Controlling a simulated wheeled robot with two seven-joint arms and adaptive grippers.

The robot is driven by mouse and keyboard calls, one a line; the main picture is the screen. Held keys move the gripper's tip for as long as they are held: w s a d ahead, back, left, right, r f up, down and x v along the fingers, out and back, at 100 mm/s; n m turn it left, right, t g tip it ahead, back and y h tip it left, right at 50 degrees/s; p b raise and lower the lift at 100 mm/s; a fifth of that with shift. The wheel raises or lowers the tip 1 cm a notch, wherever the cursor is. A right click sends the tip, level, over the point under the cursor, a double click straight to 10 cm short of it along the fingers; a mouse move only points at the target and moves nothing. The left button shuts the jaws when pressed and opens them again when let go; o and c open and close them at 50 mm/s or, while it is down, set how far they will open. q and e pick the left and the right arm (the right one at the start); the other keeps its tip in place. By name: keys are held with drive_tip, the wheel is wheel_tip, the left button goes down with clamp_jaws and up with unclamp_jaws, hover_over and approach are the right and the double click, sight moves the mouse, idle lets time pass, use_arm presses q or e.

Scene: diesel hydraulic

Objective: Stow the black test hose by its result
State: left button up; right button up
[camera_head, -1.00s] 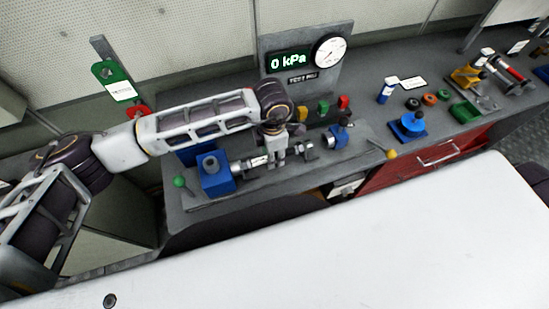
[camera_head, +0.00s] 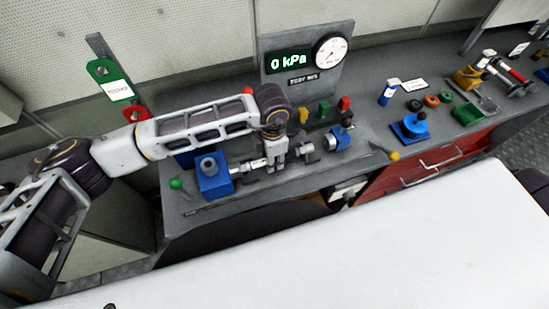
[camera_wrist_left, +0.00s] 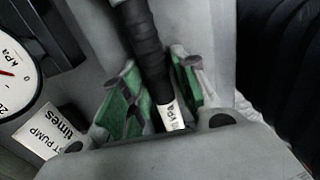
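My left gripper (camera_head: 277,163) points down over the test bench and looks shut on the black test hose. In the left wrist view, the ribbed black hose (camera_wrist_left: 147,48) with a white printed end tag (camera_wrist_left: 171,115) runs between the gripper's green pads (camera_wrist_left: 157,85). In the head view the gripper mostly hides the hose. A blue block (camera_head: 214,177) with a silver fitting stands left of the gripper; a smaller blue clamp (camera_head: 340,138) stands to its right. The display (camera_head: 290,61) reads 0 kPa beside a round gauge (camera_head: 330,51). My right gripper is out of view.
A green tagged holder (camera_head: 103,70) and a red one (camera_head: 137,113) are on a post at the left. Yellow, green and red blocks (camera_head: 324,109) stand behind the clamp. A blue stand (camera_head: 410,128) and other parts occupy the bench's right, above red drawers (camera_head: 428,165).

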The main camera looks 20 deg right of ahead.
use_arm(q)
clamp_jaws()
drive_tip(key=shift+d+b, duration=1.3)
drive_tip(key=shift+d, duration=0.25)
idle(0.6)
drive_tip(key=shift+r, duration=0.35)
drive_tip(key=shift+r+p, duration=0.95)
drive_tip(key=shift+r, duration=3.15)
